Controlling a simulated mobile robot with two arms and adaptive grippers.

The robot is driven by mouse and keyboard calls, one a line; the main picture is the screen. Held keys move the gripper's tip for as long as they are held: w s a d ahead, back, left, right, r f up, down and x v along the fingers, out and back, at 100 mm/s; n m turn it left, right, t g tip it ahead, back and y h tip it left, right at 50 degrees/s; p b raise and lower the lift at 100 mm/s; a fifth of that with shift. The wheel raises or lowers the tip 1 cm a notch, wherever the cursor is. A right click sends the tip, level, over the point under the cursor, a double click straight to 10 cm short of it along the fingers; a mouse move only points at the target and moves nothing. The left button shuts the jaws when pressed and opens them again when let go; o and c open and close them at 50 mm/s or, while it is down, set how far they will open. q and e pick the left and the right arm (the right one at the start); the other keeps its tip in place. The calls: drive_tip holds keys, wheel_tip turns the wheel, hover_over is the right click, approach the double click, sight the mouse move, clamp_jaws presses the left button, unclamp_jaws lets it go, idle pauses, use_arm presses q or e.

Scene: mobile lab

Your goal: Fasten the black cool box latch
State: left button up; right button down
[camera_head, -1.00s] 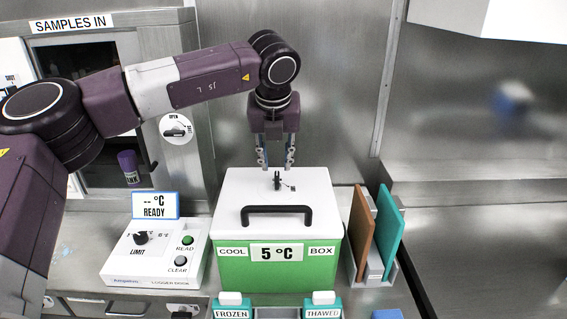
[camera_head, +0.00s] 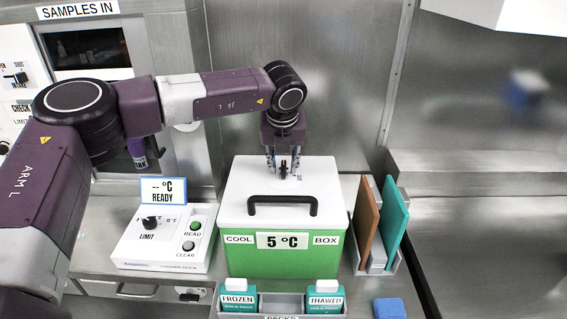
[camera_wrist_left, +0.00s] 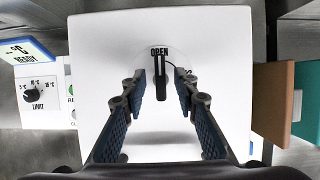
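The green cool box (camera_head: 278,262) with its white lid (camera_head: 240,187) stands on the bench, lid down. The black latch (camera_head: 283,169) sits on the lid behind the black carry handle (camera_head: 283,199). In the left wrist view the latch (camera_wrist_left: 160,82) points along the picture's vertical, with the word OPEN at its upper end. My left gripper (camera_head: 284,166) is low over the lid, pointing down. Its fingers (camera_wrist_left: 161,108) are apart, one on each side of the latch, with gaps visible between. My right gripper is not in view.
A logger dock (camera_head: 165,240) with a READY display (camera_head: 163,190) stands left of the box. Brown (camera_head: 367,222) and teal (camera_head: 397,225) panels stand in a rack on the right. FROZEN (camera_head: 238,299) and THAWED (camera_head: 325,298) packs sit in front.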

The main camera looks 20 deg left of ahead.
use_arm(q)
drive_tip(key=c, duration=0.7)
clamp_jaws()
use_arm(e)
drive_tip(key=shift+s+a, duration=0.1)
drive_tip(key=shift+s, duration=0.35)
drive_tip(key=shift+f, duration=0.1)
